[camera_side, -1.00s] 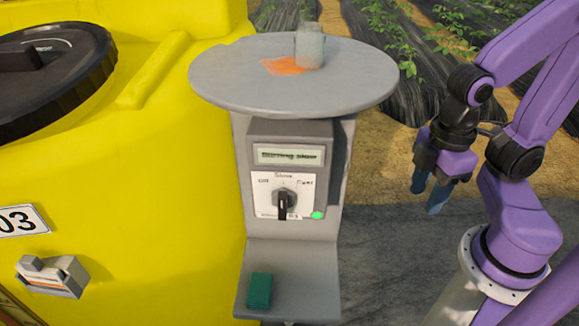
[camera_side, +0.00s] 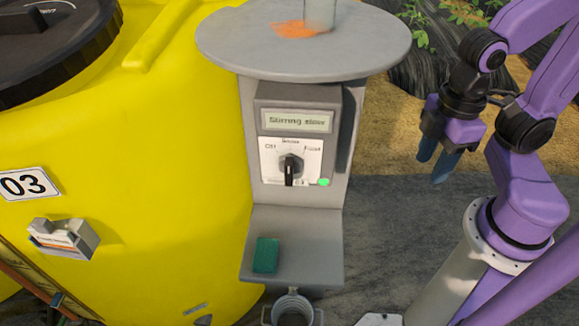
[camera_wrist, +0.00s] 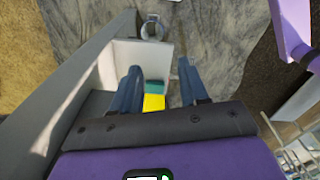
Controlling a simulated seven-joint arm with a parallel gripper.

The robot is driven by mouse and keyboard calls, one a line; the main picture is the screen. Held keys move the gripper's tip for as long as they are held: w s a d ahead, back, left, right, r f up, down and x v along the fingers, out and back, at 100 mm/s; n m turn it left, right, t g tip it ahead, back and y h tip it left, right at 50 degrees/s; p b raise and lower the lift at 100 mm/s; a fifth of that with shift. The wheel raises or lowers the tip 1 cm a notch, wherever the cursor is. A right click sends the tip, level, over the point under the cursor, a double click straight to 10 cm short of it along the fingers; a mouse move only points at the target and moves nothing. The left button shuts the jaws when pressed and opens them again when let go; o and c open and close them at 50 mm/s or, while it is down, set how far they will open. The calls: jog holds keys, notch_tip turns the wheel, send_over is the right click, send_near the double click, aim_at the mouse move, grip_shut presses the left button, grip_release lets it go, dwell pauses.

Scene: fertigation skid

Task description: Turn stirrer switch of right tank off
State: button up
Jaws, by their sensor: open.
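The stirrer switch (camera_side: 290,168) is a black rotary knob on a white plate on the front of a grey control box (camera_side: 258,165). Its long grip stands upright, with the thick end down; the plate's small labels are blurred, one at the left seems to read "Off". The display (camera_side: 297,121) above seems to read "Stirring slow", and a green light (camera_side: 323,182) glows beside the knob. My gripper (camera_side: 433,160) is open and empty, right of the box and apart from it. The wrist view shows its two spread fingers (camera_wrist: 159,68); the knob is not visible there.
A yellow tank (camera_side: 170,150) labelled 03 stands left of the box. A round grey tabletop (camera_side: 240,50) overhangs it, bearing a grey cylinder (camera_side: 319,14) and orange powder. A teal block (camera_side: 266,255) lies on the lower ledge (camera_side: 315,240). Open air separates gripper and box.

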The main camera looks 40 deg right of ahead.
jog(key=w+a+m+t+h, duration=0.2)
jog(key=w+a+m, duration=0.3)
jog(key=a+m, duration=0.7)
jog(key=w+a+m+t+h, duration=0.15)
jog(key=w+a+m, duration=0.35)
jog(key=a+m, duration=0.65)
jog(key=n, duration=0.2)
send_over(289, 162)
jog(key=s+a, duration=0.2)
jog(key=x, duration=0.3)
jog(key=shift+w+d+f+g, duration=0.25)
jog(key=shift+d+f, duration=0.05)
jog(key=shift+w+d+f, duration=0.15)
jog(key=shift+f, duration=0.5)
jog(key=shift+c, duration=0.2)
